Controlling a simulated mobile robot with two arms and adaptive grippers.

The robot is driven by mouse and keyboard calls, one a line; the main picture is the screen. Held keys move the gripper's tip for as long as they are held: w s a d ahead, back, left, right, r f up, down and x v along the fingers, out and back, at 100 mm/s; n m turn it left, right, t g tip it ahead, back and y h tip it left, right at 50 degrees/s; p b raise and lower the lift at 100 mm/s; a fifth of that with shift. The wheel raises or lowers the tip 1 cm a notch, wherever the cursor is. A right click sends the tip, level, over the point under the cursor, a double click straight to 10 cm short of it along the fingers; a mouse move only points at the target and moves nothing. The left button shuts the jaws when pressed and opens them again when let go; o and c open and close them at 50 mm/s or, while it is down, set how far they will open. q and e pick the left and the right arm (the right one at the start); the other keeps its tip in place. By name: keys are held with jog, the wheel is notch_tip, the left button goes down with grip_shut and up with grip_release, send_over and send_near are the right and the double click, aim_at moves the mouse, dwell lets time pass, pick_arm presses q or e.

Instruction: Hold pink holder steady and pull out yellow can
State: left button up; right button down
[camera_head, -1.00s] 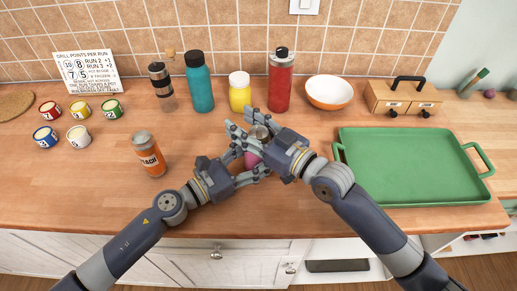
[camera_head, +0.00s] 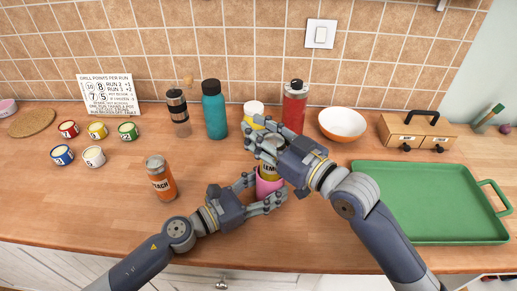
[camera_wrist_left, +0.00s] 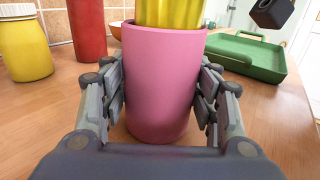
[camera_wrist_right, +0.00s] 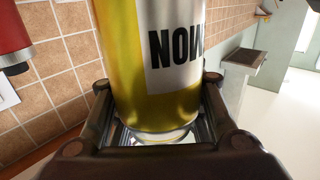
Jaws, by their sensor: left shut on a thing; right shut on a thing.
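The pink holder (camera_head: 268,188) stands on the counter, and my left gripper (camera_head: 272,197) is shut around its sides. It fills the middle of the left wrist view (camera_wrist_left: 163,80), upright between the fingers. The yellow can (camera_head: 270,172), with a dark-lettered label, rises above the holder's rim. Its ribbed yellow lower part shows in the holder's mouth in the left wrist view (camera_wrist_left: 170,12). My right gripper (camera_head: 264,146) is shut on the can's upper end, which it partly hides. The can also fills the right wrist view (camera_wrist_right: 155,70). Its lower end is hidden inside the holder.
A yellow jar (camera_head: 250,115), a red bottle (camera_head: 294,105) and a white-orange bowl (camera_head: 342,124) stand behind. A green tray (camera_head: 425,205) lies to the right. The counter at front left is clear.

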pick_arm(q)
jog(key=shift+a+f, duration=0.1)
jog(key=shift+f, duration=0.2)
pick_arm(e)
notch_tip(320, 180, up, 3)
jog(key=shift+r, duration=0.1)
pick_arm(q)
jog(key=o, duration=1)
jog(key=shift+w, duration=0.1)
jog(key=shift+c, duration=0.2)
jog(key=shift+o, duration=0.9)
jog(key=shift+w, duration=0.1)
pick_arm(e)
jog(key=shift+w+a, duration=0.1)
jog(key=shift+w, duration=0.05)
pick_arm(q)
jog(key=shift+r, duration=0.1)
jog(key=v, duration=1.2)
jog(key=shift+r, duration=0.1)
